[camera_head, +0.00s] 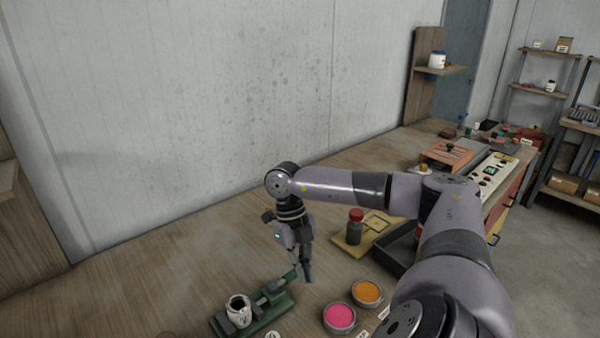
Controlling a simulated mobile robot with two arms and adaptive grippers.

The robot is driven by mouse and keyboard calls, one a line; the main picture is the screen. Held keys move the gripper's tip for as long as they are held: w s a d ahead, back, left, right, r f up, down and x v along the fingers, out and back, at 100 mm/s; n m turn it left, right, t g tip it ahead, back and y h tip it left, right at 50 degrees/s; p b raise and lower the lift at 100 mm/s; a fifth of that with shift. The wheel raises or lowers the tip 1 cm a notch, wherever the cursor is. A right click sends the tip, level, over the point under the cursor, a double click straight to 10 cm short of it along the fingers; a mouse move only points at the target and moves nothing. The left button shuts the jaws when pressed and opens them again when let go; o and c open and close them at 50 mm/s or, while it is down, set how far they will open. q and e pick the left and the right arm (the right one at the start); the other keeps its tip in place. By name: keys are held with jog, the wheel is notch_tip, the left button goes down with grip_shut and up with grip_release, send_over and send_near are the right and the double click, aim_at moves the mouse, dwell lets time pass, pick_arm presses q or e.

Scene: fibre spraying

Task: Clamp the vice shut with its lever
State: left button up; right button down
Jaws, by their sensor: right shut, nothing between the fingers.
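The green vice (277,300) lies on the wooden workbench at the bottom middle of the head view. A small white container with a dark opening (239,310) sits at the vice's left end; I cannot tell whether the jaws touch it. My right gripper (308,279) points down beside the vice's right end, its fingers together and empty. My left gripper does not show.
Round dishes of pink (340,317) and orange (367,292) powder stand right of the vice. A red-capped jar (355,227) stands on a yellow board (351,246), near a dark tray (397,250). A control panel (494,178) is farther right. The bench behind the vice is clear.

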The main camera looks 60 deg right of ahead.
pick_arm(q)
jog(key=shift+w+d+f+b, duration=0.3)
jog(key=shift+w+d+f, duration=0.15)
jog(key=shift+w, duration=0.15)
pick_arm(e)
jog(key=v, duration=0.5)
jog(key=shift+s+a+r, duration=0.1)
jog(key=shift+s+r, duration=0.05)
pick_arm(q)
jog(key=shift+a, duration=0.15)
